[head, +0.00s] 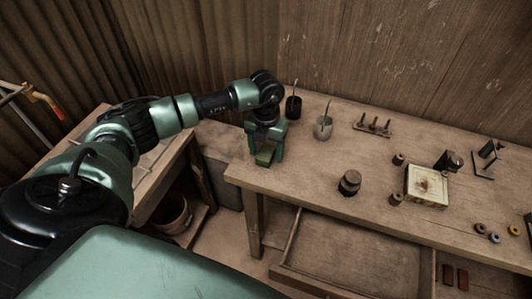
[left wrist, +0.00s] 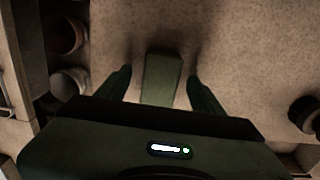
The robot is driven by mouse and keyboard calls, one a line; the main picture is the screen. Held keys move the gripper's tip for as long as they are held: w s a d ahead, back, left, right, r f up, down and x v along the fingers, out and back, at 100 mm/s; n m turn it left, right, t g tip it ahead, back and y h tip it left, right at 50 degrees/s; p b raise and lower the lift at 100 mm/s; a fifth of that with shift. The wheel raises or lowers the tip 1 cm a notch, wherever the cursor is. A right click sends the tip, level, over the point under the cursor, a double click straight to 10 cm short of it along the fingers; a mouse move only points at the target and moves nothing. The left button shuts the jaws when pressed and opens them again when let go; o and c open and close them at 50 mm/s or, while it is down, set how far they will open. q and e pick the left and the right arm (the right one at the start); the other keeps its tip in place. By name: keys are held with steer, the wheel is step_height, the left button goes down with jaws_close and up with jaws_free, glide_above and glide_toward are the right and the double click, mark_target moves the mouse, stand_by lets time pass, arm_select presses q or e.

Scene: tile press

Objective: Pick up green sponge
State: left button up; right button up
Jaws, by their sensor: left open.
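The green sponge (head: 265,155) lies near the left end of the wooden workbench, under my left gripper (head: 265,150). In the left wrist view the sponge (left wrist: 161,78) is a green block between the two fingers of the left gripper (left wrist: 160,88). The fingers are spread, with a gap on each side of the sponge. The gripper points down at the bench. It partly covers the sponge in the head view. My right gripper is not in view.
Behind the left gripper stand a dark cup (head: 293,107) and a grey cup (head: 323,129), each with a tool in it. A small pegged rack (head: 373,127), a dark round jar (head: 349,183) and a pale square tile (head: 426,186) are further right. An open drawer (head: 345,270) sticks out below.

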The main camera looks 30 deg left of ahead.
mark_target(266, 152)
arm_select(q)
steer(key=c, duration=1.2)
steer(key=shift+c, duration=1.1)
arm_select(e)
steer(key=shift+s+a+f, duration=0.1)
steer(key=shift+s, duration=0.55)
arm_select(q)
steer(key=shift+r, duration=0.1)
